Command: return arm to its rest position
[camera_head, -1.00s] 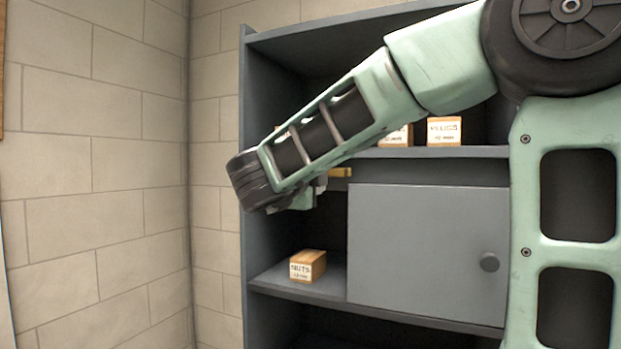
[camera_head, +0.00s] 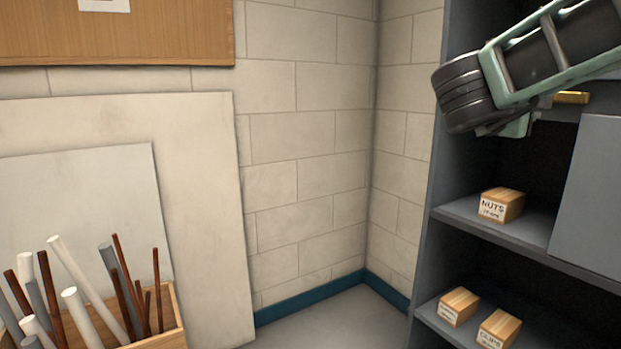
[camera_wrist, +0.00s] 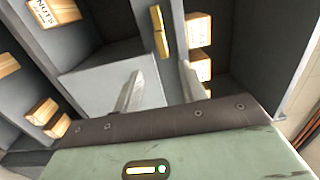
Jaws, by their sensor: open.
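My arm crosses the upper right of the head view, in front of a grey shelf unit (camera_head: 450,212). My gripper is mostly hidden behind my wrist there. In the wrist view my gripper (camera_wrist: 160,88) shows two pale fingers spread apart, with nothing between their tips. A brass-coloured bar (camera_wrist: 159,32) lies beyond the fingertips; a brass-coloured piece (camera_head: 571,97) also shows just right of my wrist in the head view. I cannot tell what it rests on.
A wooden box marked NUTS (camera_head: 502,205) sits on the middle shelf beside a grey door panel (camera_head: 590,195). Two boxes (camera_head: 478,318) sit lower. A crate of pipes (camera_head: 165,340) stands at lower left, near boards (camera_head: 205,150) against the wall. Floor (camera_head: 330,322) shows clear between.

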